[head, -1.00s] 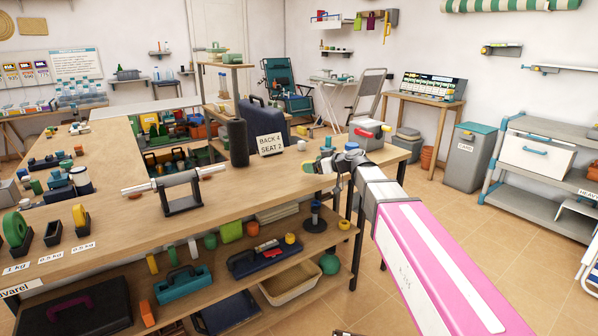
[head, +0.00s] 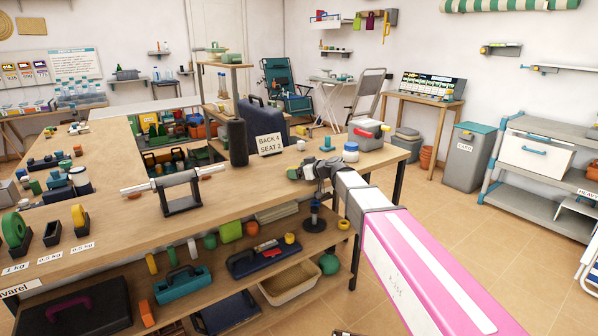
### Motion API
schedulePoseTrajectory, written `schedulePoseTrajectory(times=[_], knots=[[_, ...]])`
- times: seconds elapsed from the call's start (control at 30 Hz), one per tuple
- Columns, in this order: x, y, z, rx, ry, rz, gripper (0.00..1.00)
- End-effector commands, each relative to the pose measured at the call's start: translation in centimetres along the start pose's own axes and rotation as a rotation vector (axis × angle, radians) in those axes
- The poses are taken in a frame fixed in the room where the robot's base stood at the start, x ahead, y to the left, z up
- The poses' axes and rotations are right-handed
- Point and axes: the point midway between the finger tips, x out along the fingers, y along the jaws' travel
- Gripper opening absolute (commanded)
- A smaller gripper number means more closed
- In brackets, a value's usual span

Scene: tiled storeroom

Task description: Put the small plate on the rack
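My gripper (head: 306,172) is over the right front edge of the long wooden bench; its fingers are small and partly hidden by my wrist, so I cannot tell whether it is open or shut. No thing is clearly seen in it. At the bench's left end, a large green disc (head: 15,229) and a smaller yellow disc (head: 80,215) stand upright in black holders behind weight labels. A dark holder (head: 53,234) between them looks empty. A dark stand (head: 182,192) carries a pale horizontal bar. I cannot tell for sure which of these are the small plate and the rack.
The wooden bench (head: 110,240) has a lower shelf with toolboxes and a bin (head: 290,284). A teal item (head: 327,143), a blue-lidded jar (head: 350,153) and a grey box with a red handle (head: 369,134) stand behind my gripper. Tiled floor (head: 470,225) is clear at right.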

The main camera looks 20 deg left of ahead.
Motion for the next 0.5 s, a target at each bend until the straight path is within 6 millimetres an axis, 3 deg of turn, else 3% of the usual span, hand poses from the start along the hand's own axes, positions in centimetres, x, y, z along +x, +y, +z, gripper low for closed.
schedulePoseTrajectory(times=[0.1,0.13,0.2,0.5], knots=[[0.03,0.01,0.13,0.001,0.001,0.000,0.41],[0.05,0.00,0.21,0.000,0.000,0.000,0.86],[0.03,0.01,0.18,0.000,0.000,0.000,1.00],[-0.31,-0.02,-0.02,0.000,0.000,0.000,1.00]])
